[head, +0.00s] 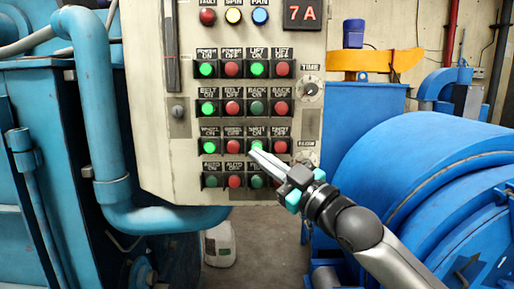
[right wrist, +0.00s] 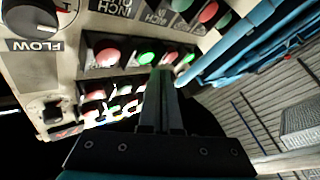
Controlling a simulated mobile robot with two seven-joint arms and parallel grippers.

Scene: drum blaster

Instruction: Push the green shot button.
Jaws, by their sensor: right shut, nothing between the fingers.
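The green shot button (head: 256,145) is in the third row of the control panel, under a label reading SHOT ON, and looks bright green. In the right wrist view, which is turned upside down, it seems to be the bright green button (right wrist: 147,58) just left of the fingertips. My right gripper (head: 254,153) is shut and empty, its tips pointing up-left at the lower edge of this button. It also shows in the right wrist view (right wrist: 165,75). I cannot tell whether the tips touch the button. My left gripper is not in view.
The beige control panel (head: 160,150) carries several rows of green and red buttons close together. A red button (head: 279,146) sits just right of the shot button. Knobs line the panel's right side. Blue pipes (head: 97,110) stand left, and a large blue drum (head: 400,165) stands right.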

